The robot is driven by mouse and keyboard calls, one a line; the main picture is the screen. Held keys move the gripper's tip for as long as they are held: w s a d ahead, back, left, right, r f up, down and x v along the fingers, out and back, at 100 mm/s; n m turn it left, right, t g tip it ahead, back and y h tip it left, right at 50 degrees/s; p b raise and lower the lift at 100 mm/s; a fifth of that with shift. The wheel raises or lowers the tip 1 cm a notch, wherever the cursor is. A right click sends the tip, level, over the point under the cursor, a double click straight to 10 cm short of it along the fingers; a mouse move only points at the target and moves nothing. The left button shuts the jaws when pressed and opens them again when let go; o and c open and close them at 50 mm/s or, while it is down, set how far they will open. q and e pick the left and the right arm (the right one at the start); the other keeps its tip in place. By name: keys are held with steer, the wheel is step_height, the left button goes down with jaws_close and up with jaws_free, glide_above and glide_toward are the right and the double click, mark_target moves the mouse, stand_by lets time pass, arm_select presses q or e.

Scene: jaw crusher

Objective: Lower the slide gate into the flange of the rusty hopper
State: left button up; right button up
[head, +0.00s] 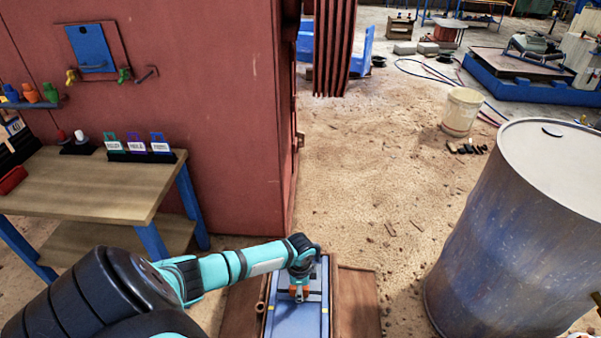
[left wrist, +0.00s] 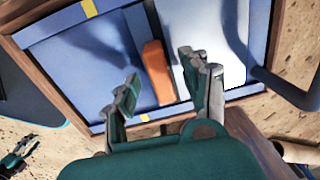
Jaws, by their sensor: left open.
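A blue panel (head: 297,322) with yellow marks lies in a rusty brown frame (head: 355,300) at the bottom centre of the head view. I take the panel for the slide gate and the frame for the hopper. The left wrist view shows the panel (left wrist: 85,65) with an upright orange handle (left wrist: 157,82) on it; the panel's right part is brightly lit. My left gripper (head: 299,293) is over the panel. In the left wrist view its open fingers (left wrist: 158,66) lie on either side of the handle, apart from it. Whether the panel sits in a flange is unclear. My right gripper is out of view.
A workbench (head: 90,190) stands on the left against a tall red housing (head: 200,90). A large blue-grey drum (head: 500,240) stands close on the right. A white bucket (head: 462,112) is farther back. Sandy floor (head: 375,170) between housing and drum is mostly clear.

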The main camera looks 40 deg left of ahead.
arm_select(q)
step_height(320, 180, up, 12)
steer(key=shift+s+d, duration=0.2)
stand_by(0.4)
